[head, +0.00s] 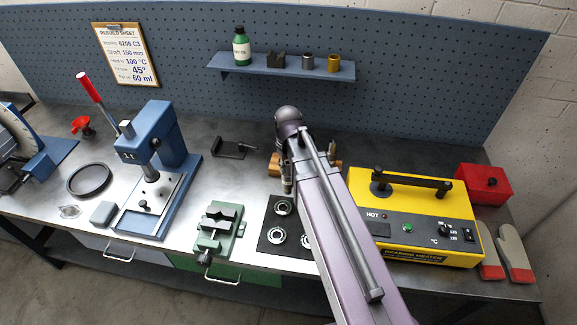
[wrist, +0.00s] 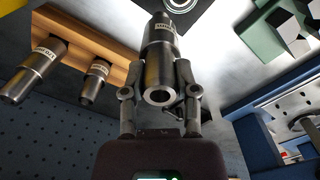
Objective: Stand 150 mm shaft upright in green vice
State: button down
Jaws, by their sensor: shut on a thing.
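My gripper (wrist: 160,72) is shut on a grey metal shaft (wrist: 159,50), with one finger on each side. The shaft's near end shows a round hole, and its label is too small to read surely. In the head view the held shaft (head: 287,186) hangs about upright beside the wooden rack, and my arm hides most of the gripper. The green vice (head: 217,228) stands on the bench to the left of my arm, its jaws apart and nothing between them. A green block, seemingly part of the vice (wrist: 272,35), shows in the wrist view at upper right.
The wooden rack (wrist: 98,38) holds two other labelled shafts. A dark mat (head: 268,246) with several bearings lies between the vice and my arm. The blue press (head: 160,150) stands left of the vice, and the yellow bearing heater (head: 410,215) stands right of my arm.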

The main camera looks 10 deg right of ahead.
jog(key=shift+f+b, duration=1.05)
jog(key=shift+s, duration=0.1)
